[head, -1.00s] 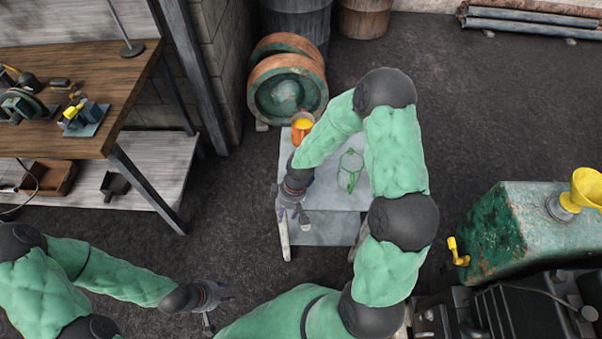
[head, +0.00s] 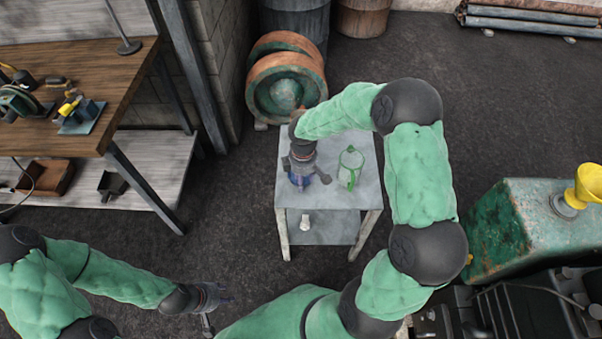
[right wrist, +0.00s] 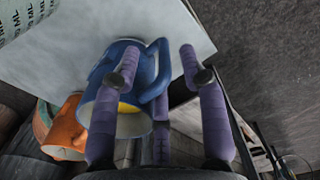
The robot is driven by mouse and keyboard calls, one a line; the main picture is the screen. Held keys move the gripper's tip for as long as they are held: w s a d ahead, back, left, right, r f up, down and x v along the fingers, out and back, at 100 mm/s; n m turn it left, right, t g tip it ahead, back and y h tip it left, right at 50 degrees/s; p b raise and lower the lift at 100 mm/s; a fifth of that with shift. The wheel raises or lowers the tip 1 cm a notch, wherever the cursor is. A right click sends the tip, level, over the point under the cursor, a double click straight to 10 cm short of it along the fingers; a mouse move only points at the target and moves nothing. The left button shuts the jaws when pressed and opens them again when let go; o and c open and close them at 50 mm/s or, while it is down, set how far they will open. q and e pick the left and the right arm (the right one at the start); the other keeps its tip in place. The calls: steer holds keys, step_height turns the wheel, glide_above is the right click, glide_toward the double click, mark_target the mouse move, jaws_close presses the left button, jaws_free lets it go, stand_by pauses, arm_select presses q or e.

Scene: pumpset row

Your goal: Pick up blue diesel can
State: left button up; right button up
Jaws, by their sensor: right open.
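The blue can (head: 299,182) stands on the small grey table, mostly hidden under my right gripper (head: 307,178) in the head view. In the right wrist view the blue can (right wrist: 118,78) shows a loop handle and a yellow inside. My right gripper (right wrist: 160,60) is open there, with the can's handle showing between its purple fingers. One finger overlaps the can's body in the picture; I cannot tell whether it touches. My left gripper (head: 220,304) is open and empty at the lower left, away from the table.
A small white item (head: 305,222) sits on the lower shelf. A green tank (head: 530,225) stands right.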

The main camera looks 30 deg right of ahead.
steer(key=f+b, duration=0.1)
steer(key=f, duration=0.1)
steer(key=f+b, duration=0.1)
steer(key=f, duration=0.2)
steer(key=shift+w+a+f+b, duration=0.3)
steer(key=shift+b, duration=0.1)
steer(key=shift+r, duration=0.1)
jaws_close()
